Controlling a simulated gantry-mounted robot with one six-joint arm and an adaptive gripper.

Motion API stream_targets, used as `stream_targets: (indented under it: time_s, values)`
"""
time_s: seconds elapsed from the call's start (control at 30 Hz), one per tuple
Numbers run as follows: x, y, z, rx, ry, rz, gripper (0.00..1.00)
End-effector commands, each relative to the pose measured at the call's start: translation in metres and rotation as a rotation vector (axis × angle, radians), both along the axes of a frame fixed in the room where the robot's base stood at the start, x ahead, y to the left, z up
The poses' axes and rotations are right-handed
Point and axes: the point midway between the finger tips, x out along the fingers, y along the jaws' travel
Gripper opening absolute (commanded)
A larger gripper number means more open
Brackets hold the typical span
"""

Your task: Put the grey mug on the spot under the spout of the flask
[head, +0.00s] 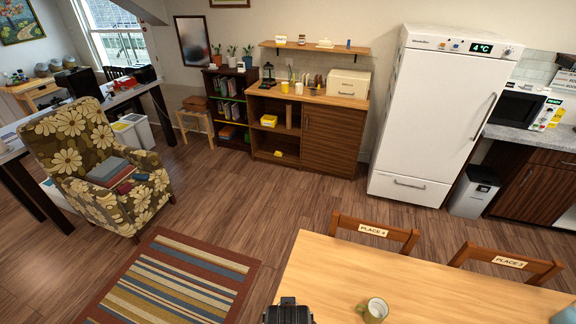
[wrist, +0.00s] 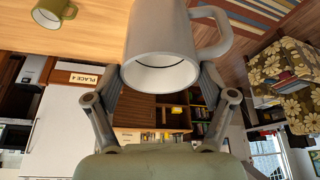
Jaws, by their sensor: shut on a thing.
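The grey mug (wrist: 160,38) fills the upper middle of the wrist view, with its handle (wrist: 221,30) to the right. My gripper (wrist: 162,78) is shut on it, one finger on each side of its body. The mug's round end faces the wrist camera. In the head view the grey mug cannot be seen; only a black part of my arm shows at the bottom edge. I cannot make out a flask with a spout, or the spot under it, in either view.
An olive mug (head: 374,310) stands on the wooden table (head: 420,290), near my arm; it also shows in the wrist view (wrist: 53,12). A pale teal thing (head: 565,315) is cut off at the right corner. Two chairs (head: 374,232) line the table's far side.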

Motion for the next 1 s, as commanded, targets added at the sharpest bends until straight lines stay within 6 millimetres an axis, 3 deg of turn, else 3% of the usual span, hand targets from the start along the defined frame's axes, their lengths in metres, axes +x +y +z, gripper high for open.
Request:
stream_targets:
  time_s: [0.03,0.13,1.0]
  values:
    - [-0.0055,0.0000,0.0187,0.000,0.000,0.000,0.12]
    - [-0.0117,0.0000,0.0241,0.000,0.000,0.000,0.12]
    - [-0.0136,0.0000,0.0218,0.000,-0.001,0.000,0.12]
